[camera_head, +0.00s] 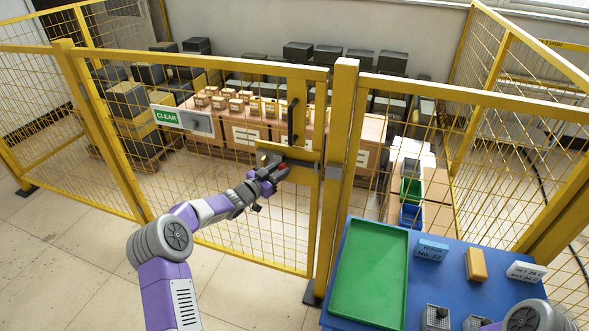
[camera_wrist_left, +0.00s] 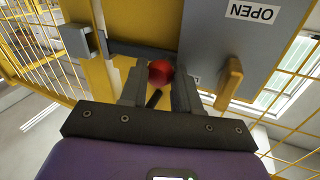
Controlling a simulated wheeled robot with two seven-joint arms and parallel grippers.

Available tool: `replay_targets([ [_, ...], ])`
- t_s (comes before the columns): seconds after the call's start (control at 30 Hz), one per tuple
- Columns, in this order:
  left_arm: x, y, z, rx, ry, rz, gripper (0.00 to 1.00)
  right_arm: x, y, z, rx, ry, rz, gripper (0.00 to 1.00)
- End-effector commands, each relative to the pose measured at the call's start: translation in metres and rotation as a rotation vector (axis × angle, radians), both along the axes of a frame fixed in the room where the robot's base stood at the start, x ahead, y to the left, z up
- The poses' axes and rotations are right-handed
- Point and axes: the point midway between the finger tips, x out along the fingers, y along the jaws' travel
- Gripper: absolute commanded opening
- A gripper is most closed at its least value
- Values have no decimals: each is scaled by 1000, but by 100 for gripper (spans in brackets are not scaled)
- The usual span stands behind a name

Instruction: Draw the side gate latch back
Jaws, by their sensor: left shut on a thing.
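The side gate (camera_head: 255,73) is a yellow mesh gate that stands in line with its post (camera_head: 338,130). Its latch (camera_head: 300,163) is a dark bar near the gate's right edge; the same bar shows in the left wrist view (camera_wrist_left: 145,50). A red knob (camera_wrist_left: 160,72) on the latch sits between the fingers of my left gripper (camera_wrist_left: 157,90), which is shut on it. In the head view my left gripper (camera_head: 268,183) partly hides the latch. My right gripper is out of view.
A vertical black handle (camera_head: 291,122) is above the latch. A green CLEAR sign (camera_head: 168,116) hangs on the mesh to the left. A blue table (camera_head: 450,285) with a green tray (camera_head: 370,275) stands at front right. Boxes on pallets fill the space behind the fence.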

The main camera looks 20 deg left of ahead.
Motion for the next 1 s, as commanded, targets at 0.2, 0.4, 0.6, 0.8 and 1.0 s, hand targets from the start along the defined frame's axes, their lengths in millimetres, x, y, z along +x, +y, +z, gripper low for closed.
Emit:
replay_targets([
  [0.2, 0, 5, 1, 1, -3, 8, 33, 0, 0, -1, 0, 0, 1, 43],
  [0.4, 1, 2, 1, 1, -2, 5, 57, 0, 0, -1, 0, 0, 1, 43],
  [0.6, 1, 1, 0, 0, -2, 3, 57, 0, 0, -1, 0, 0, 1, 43],
  [0.8, -11, 5, 1, 2, -1, 3, 57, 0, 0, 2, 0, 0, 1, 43],
  [1.0, -40, 17, 2, 3, 0, 5, 57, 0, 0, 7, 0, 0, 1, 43],
])
